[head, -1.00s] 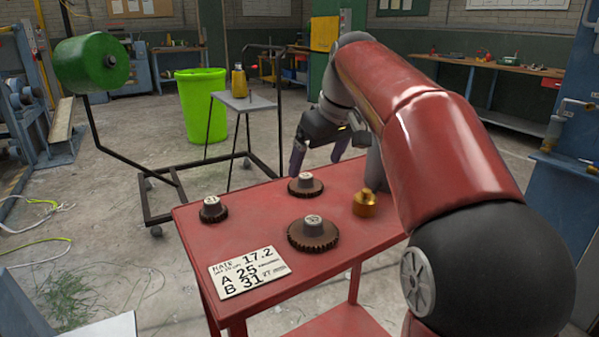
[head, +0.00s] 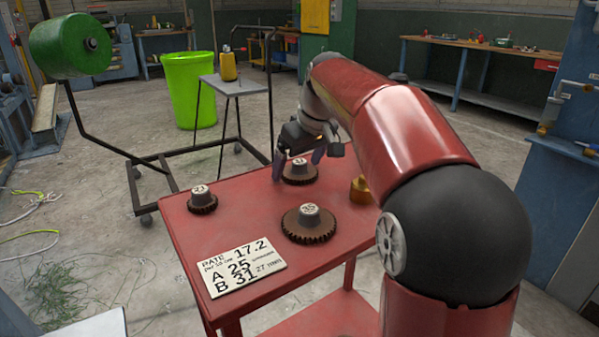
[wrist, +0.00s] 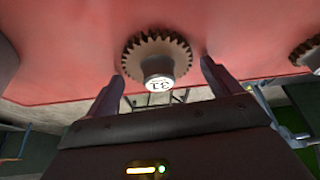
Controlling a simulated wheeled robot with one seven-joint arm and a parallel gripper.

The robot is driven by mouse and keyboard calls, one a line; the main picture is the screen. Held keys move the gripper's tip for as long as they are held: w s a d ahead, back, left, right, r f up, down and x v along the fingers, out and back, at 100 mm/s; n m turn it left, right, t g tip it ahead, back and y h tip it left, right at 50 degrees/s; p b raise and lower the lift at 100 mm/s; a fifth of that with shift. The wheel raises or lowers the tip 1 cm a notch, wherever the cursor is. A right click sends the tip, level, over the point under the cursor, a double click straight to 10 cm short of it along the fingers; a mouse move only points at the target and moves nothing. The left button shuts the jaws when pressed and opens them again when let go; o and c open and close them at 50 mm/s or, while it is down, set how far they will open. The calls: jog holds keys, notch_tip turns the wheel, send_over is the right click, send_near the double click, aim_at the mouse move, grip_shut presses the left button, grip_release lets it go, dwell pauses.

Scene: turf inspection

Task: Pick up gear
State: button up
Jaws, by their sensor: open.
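Three dark brown gears with grey hubs stand on the red table (head: 190,245). The far gear (head: 299,178) is marked 31; in the wrist view this gear (wrist: 158,50) lies between and just beyond my fingertips. The largest gear (head: 309,232), marked 35, is nearer the front. The smallest gear (head: 201,203), marked 21, is at the left. My gripper (head: 298,168) is open and empty at the far gear, with a finger on either side of its hub; in the wrist view the fingers (wrist: 162,80) show apart.
A brass piece (head: 360,190) stands right of the gears, partly behind my arm. A white card (head: 243,267) with "17.2", "A 25" and "B 31" lies at the table's front left. A wheeled frame (head: 190,155) stands behind the table.

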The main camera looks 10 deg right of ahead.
aim_at(298, 161)
jog(key=c, duration=1.1)
jog(key=shift+r, duration=0.1)
jog(key=shift+c, duration=0.2)
notch_tip(298, 161, up, 10)
jog(key=shift+f+p, duration=0.1)
jog(key=shift+p, duration=0.75)
jog(key=shift+a, duration=0.1)
